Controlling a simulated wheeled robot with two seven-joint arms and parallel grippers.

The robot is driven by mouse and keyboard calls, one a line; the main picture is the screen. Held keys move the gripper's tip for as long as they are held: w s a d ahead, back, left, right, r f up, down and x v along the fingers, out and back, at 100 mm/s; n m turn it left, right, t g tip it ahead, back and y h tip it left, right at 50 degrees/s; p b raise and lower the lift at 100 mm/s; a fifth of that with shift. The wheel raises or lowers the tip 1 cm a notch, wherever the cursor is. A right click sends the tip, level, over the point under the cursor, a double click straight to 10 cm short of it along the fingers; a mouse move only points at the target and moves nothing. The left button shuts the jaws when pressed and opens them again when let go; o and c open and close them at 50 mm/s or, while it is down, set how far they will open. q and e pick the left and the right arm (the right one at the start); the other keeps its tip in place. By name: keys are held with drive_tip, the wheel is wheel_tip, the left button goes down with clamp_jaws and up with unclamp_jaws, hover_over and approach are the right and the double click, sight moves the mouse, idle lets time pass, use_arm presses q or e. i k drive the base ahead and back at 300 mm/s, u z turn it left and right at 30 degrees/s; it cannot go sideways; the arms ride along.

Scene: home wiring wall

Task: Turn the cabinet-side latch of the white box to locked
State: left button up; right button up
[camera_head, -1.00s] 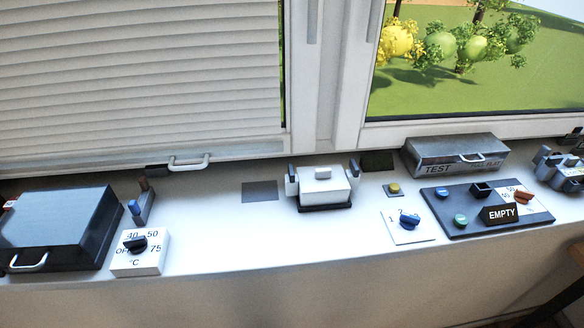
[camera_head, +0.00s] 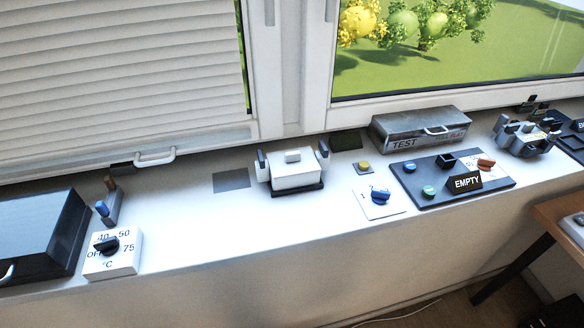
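The white box (camera_head: 293,171) sits on a dark base on the white sill, near the middle of the head view. It has a small knob on its lid. A dark-tipped grey latch stands up at each side: the left latch (camera_head: 263,165) and the right latch (camera_head: 323,155). Which one is the cabinet-side latch, and whether either is locked, I cannot tell from this view. Neither of my grippers is in view.
Left of the box are a dial marked 40, 50, 75 (camera_head: 112,252), a small lever (camera_head: 104,208) and a dark case (camera_head: 38,240). Right are a blue knob (camera_head: 380,196), a dark panel with an EMPTY sign (camera_head: 467,182) and a grey TEST case (camera_head: 420,130). A wooden table (camera_head: 560,222) stands lower right.

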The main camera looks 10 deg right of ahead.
sight(260, 157)
drive_tip(key=z, duration=2.3)
drive_tip(key=k, duration=0.8)
drive_tip(key=u, duration=0.7)
